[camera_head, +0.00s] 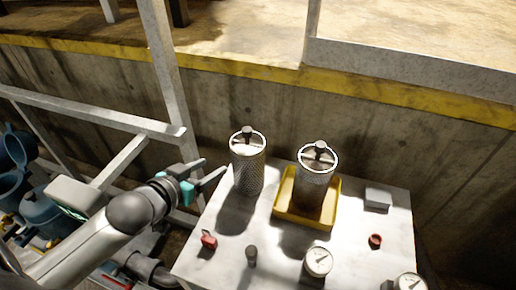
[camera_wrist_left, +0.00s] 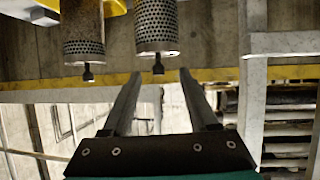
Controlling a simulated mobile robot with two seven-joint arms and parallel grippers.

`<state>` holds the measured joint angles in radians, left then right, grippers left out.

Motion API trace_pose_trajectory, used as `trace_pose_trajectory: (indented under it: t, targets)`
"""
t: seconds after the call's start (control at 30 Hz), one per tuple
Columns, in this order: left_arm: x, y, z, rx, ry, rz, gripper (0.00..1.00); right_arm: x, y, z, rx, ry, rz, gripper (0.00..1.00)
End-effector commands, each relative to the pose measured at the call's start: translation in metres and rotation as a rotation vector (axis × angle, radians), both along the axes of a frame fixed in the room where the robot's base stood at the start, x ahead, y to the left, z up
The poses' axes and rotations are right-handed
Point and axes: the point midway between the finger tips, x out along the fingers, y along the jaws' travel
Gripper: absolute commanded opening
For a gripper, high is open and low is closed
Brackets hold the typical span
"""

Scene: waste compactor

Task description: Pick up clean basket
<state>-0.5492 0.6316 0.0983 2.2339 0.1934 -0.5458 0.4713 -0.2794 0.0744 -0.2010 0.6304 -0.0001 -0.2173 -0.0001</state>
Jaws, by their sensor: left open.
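Two perforated metal baskets with knobbed ring tops stand upright on a light table. The left basket (camera_head: 248,168) looks clean and silvery and stands on the bare tabletop. The right basket (camera_head: 316,182) is brownish lower down and stands in a yellow tray (camera_head: 281,206). My left gripper (camera_head: 215,166) is open and empty, just left of the clean basket and apart from it. In the left wrist view, which is upside down, the clean basket (camera_wrist_left: 156,28) has its knob near the gap between the fingertips (camera_wrist_left: 160,73). The brownish basket (camera_wrist_left: 83,35) is beside it.
The table (camera_head: 222,250) also holds a red item (camera_head: 209,239), a dark knob (camera_head: 251,255), gauges (camera_head: 318,261), a small red cup (camera_head: 375,240) and a grey box (camera_head: 378,198). A metal railing (camera_head: 95,112) stands left, and a concrete wall (camera_head: 400,140) rises behind.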

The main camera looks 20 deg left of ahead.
Motion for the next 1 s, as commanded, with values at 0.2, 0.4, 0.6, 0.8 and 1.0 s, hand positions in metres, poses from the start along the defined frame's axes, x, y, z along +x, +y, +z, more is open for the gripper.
trace_pose_trajectory:
  t: [0.2, 0.4, 0.6, 0.8, 1.0]
  targets:
    - [0.012, -0.004, 0.023, -0.027, -0.057, -0.025, 0.60, -0.004, -0.005, 0.003, -0.007, 0.008, -0.002, 0.50]
    - [0.034, -0.006, 0.014, -0.026, -0.058, -0.024, 0.60, -0.033, -0.007, -0.001, -0.012, 0.054, -0.002, 0.50]
    - [0.057, -0.009, 0.004, -0.024, -0.057, -0.024, 0.60, -0.031, -0.007, -0.003, -0.012, 0.051, -0.002, 0.50]
    - [0.080, -0.011, -0.007, -0.024, -0.056, -0.024, 0.60, -0.019, -0.006, -0.004, -0.009, 0.032, -0.001, 0.50]
    - [0.095, -0.013, -0.013, -0.025, -0.055, -0.024, 0.60, -0.017, -0.006, -0.005, -0.008, 0.027, 0.000, 0.50]
